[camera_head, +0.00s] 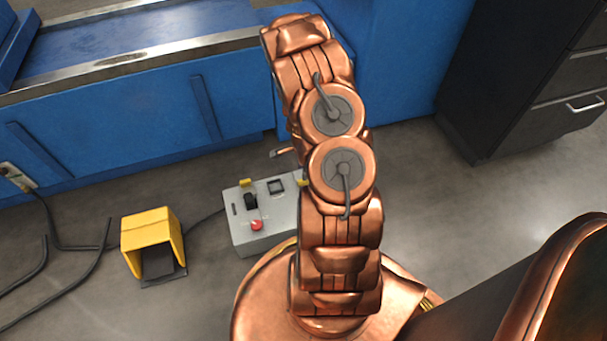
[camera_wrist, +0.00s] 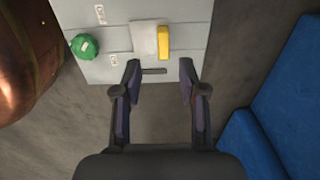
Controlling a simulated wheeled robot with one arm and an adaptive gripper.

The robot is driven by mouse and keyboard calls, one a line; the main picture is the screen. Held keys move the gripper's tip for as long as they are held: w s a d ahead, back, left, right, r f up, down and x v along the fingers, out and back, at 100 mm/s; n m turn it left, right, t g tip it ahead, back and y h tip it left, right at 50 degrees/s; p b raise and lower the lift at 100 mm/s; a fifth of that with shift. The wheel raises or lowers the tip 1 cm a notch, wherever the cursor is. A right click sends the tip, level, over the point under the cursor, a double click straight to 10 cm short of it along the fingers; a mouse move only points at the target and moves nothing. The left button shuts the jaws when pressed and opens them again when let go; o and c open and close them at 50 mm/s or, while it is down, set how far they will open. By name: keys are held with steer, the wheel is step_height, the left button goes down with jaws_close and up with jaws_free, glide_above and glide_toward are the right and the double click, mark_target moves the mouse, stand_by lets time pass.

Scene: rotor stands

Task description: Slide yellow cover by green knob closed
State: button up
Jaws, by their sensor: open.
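The yellow cover (camera_wrist: 164,42) is a small upright block on the grey control box (camera_wrist: 115,68) in the wrist view, beside a pale square plate (camera_wrist: 143,39). The green knob (camera_wrist: 84,46) is to its left, near the box's left edge. My gripper (camera_wrist: 160,68) is open and empty, its fingertips just below the yellow cover in the picture, around a thin dark slot. I cannot tell whether they touch the box. In the head view my arm hides the gripper and green knob; a yellow bit (camera_head: 302,180) shows at the arm's edge.
The box (camera_head: 259,237) stands on the floor, with a red button (camera_head: 256,225) and another yellow piece (camera_head: 245,183). A yellow pedal housing (camera_head: 149,229) and black cables lie to its left. Blue machine panels (camera_head: 150,118) stand behind. A dark cabinet (camera_head: 530,90) is at right.

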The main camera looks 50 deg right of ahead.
steer(key=shift+r, duration=2.8)
steer(key=shift+r, duration=0.1)
steer(key=s+a+r+n+p, duration=0.1)
steer(key=a+r+n+p, duration=0.45)
steer(key=r, duration=0.85)
steer(key=a+r+n+y+p, duration=0.1)
steer(key=a+r+n+p, duration=0.1)
steer(key=a+r+p, duration=0.9)
steer(key=s+a+r+n+p, duration=0.1)
steer(key=a+r+n+p, duration=0.25)
steer(key=r, duration=1.25)
steer(key=s+a+r+n+p, duration=0.3)
steer(key=s+r+p, duration=0.3)
steer(key=r, duration=0.3)
steer(key=s+a+r+n+g+p, duration=0.1)
steer(key=s+a+r+n+p, duration=0.2)
steer(key=r, duration=0.7)
steer(key=s+a+r+n+h+p, duration=0.1)
steer(key=s+a+r+n+p, duration=0.3)
steer(key=s+r+p, duration=0.5)
steer(key=n, duration=0.2)
steer(key=shift+s+r+n+g, duration=0.4)
steer(key=shift+a, duration=0.1)
